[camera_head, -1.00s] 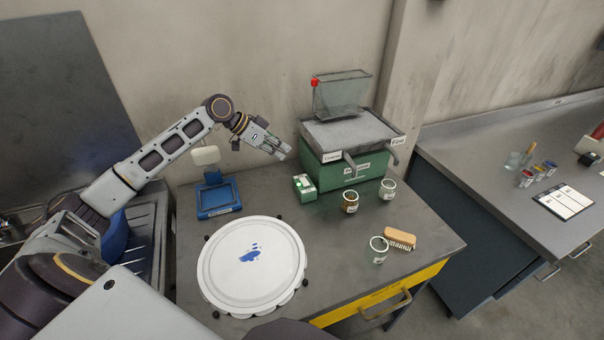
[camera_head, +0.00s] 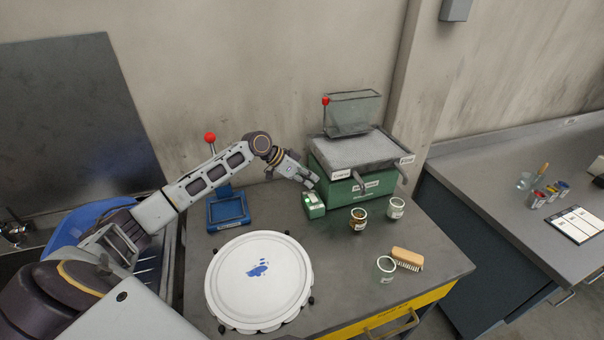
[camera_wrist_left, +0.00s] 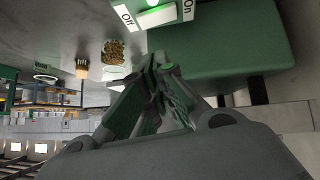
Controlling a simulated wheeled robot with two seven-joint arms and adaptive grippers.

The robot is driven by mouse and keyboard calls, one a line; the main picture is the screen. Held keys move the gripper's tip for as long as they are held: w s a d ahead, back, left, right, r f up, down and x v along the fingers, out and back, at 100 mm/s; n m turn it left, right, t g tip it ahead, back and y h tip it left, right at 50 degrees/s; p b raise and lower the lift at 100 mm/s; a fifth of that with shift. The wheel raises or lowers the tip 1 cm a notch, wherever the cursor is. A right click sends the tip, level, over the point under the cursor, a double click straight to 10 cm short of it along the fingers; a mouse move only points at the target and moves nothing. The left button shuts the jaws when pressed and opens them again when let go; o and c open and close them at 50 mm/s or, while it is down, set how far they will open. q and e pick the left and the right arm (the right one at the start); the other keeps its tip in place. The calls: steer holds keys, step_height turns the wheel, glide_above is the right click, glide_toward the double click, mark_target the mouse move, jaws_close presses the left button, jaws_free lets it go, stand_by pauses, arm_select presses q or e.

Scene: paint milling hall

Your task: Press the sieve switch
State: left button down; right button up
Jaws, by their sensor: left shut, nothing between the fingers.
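The sieve switch (camera_head: 314,205) is a small green box on the bench, left of the green sieve machine (camera_head: 345,188). In the left wrist view the switch's white rocker (camera_wrist_left: 157,16) lies between an "Off" label and an "On" label, and a green lamp beside it is lit. My left gripper (camera_head: 313,182) is shut and empty, just behind and above the switch box. In the left wrist view its fingertips (camera_wrist_left: 160,66) show apart from the rocker. Whether they touch the box I cannot tell. My right gripper is not in view.
Two jars, one brown-filled (camera_head: 358,219) and one pale (camera_head: 396,208), stand right of the switch. A white round lid (camera_head: 258,302) and a blue stand (camera_head: 228,209) are to the left.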

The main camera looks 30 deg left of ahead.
mark_target(312, 198)
arm_select(q)
steer(key=f, duration=0.1)
steer(key=d+f, duration=0.1)
steer(key=f, duration=0.1)
steer(key=shift+w+p, duration=0.15)
steer(key=shift+p, duration=0.2)
steer(key=shift+f, duration=0.9)
